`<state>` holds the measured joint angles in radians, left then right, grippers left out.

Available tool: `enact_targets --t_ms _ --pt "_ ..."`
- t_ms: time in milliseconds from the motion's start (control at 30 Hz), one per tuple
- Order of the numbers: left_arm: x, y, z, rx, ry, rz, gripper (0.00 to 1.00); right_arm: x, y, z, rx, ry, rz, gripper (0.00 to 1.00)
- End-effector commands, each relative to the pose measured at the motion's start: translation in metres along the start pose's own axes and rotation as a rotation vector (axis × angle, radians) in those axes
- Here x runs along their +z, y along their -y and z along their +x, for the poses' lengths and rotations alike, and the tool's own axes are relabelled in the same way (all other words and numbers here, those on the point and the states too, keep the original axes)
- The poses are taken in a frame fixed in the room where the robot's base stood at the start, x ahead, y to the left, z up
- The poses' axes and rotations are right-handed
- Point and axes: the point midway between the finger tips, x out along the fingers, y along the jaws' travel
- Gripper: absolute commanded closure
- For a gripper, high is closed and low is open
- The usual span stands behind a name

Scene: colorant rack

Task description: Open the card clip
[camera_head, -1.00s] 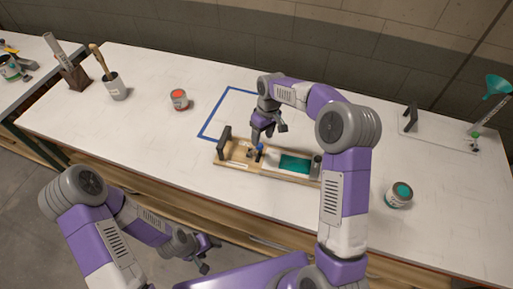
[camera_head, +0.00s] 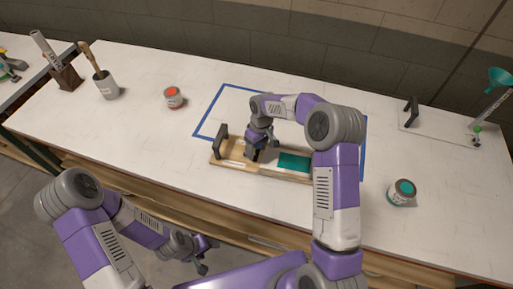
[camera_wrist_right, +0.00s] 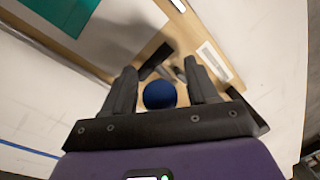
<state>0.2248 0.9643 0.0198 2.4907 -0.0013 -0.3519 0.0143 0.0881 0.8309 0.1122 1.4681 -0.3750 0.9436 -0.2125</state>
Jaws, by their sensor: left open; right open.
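The card clip has a round blue knob (camera_wrist_right: 160,94), seen in the right wrist view with dark clip parts (camera_wrist_right: 158,62) beside it. It is mounted on a wooden board (camera_head: 226,160) that carries a teal card (camera_head: 294,162); the card also shows in the right wrist view (camera_wrist_right: 60,12). My right gripper (camera_head: 254,155) is low over the board's left part and hides the knob in the head view. In the right wrist view its fingers (camera_wrist_right: 160,75) are apart, one on each side of the knob. My left gripper (camera_head: 204,256) is open and empty, off the table's front edge.
A black handle (camera_head: 221,138) stands at the board's left end. A blue tape outline (camera_head: 210,115) lies around the board's back. A red-topped can (camera_head: 173,97), a brush pot (camera_head: 106,88) and a teal-topped can (camera_head: 401,192) stand apart. The table between them is clear.

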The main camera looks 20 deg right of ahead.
Motion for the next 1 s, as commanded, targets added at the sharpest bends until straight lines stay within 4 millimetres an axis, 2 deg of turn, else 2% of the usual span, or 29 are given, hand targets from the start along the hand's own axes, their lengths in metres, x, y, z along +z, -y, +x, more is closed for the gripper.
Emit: enact_targets --t_ms 100,467,767,1000 --pt "0.0000 0.0000 0.0000 0.000 0.000 0.000 0.38 0.0001 0.0000 -0.0001 0.000 0.000 0.000 0.43" --pt "0.0000 0.0000 0.0000 0.000 0.000 0.000 0.38 0.0000 0.0002 -0.0003 -0.001 0.000 0.000 0.98" --pt "0.0001 -0.0003 -0.0009 0.000 0.000 0.000 0.38 -0.0005 0.0006 -0.0008 0.003 0.005 0.000 1.00" --pt "0.0004 -0.0036 -0.0096 0.000 0.000 0.000 0.38 -0.0042 0.0038 -0.0048 0.048 0.068 0.007 1.00"
